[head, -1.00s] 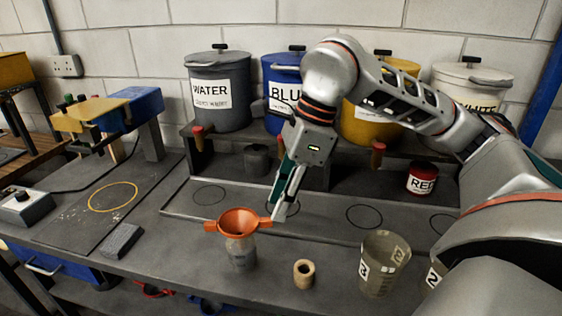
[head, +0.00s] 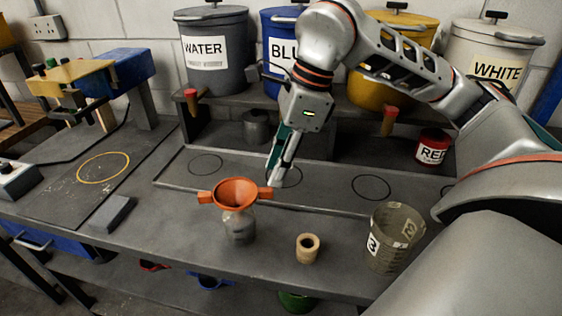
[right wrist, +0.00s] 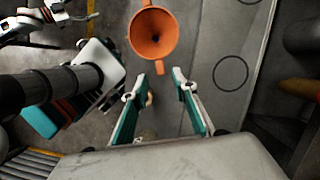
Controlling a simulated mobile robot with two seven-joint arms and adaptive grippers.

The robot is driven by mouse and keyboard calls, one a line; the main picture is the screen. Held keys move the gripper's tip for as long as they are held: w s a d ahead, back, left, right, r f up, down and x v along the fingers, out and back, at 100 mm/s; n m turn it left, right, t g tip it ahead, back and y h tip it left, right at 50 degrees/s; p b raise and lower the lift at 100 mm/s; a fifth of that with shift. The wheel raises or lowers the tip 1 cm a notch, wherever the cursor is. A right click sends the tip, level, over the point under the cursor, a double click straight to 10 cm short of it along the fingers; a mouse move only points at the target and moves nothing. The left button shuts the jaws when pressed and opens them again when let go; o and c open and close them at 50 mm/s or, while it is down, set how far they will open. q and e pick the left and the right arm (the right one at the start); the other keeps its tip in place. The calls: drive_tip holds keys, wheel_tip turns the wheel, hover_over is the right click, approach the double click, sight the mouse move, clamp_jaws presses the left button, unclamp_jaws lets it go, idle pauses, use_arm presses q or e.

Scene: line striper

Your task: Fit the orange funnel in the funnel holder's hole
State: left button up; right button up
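The orange funnel (head: 236,192) sits mouth up on a clear jar (head: 238,226) at the front of the bench, its two side tabs sticking out left and right. My right gripper (head: 272,182) is just above and behind the funnel's right tab. In the right wrist view, its teal fingers (right wrist: 159,77) are apart and empty, with the funnel (right wrist: 153,33) ahead and its near tab close to the gap. I cannot tell which thing is the funnel holder; a yellow bracket (head: 68,76) stands at the left, its hole not clear. Pale mechanical parts in the wrist view's top left may be my left arm.
A wooden ring (head: 308,247) and a clear cup (head: 394,238) stand right of the jar. A grey block (head: 112,214) lies to the left. Labelled pots, including a water pot (head: 214,52), line the back shelf. The marked mat (head: 85,190) at left is mostly clear.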

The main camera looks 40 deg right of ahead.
sight(268, 189)
drive_tip(key=b+x, duration=0.1)
drive_tip(key=x, duration=0.1)
drive_tip(key=shift+f, duration=0.3)
drive_tip(key=shift+b+x, duration=0.9)
drive_tip(key=shift+x, duration=0.7)
use_arm(q)
drive_tip(key=f, duration=0.4)
drive_tip(key=shift+s, duration=0.35)
use_arm(e)
drive_tip(key=shift+a, duration=0.1)
clamp_jaws()
